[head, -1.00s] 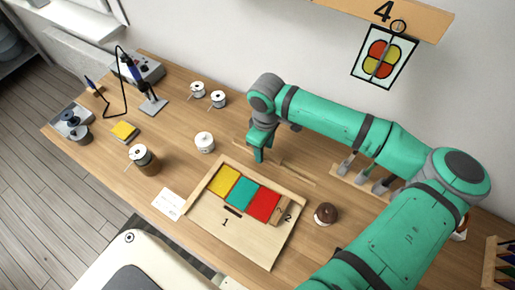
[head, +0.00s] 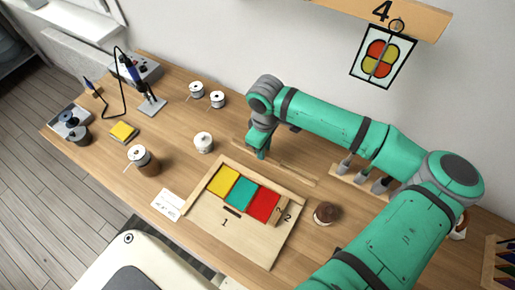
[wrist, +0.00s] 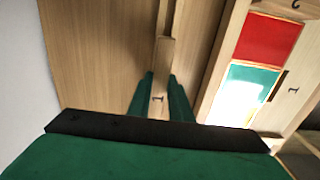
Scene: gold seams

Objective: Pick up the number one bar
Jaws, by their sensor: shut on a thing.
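The number one bar is a narrow wooden strip marked "1" (wrist: 160,60). In the wrist view it runs away from me between my two green fingers, with its mark at the fingertips. My gripper (wrist: 159,98) is shut on this bar. In the head view my gripper (head: 261,154) points down at the wooden strip behind the board, and it hides part of that strip. I cannot tell whether the bar is clear of the table.
A wooden board (head: 205,218) with yellow, teal and red panels lies in front of my gripper. A white-lidded jar (head: 203,143) stands to the left and a dark round pot (head: 326,213) to the right. Brushes (head: 362,174) lie on a rack below my arm.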

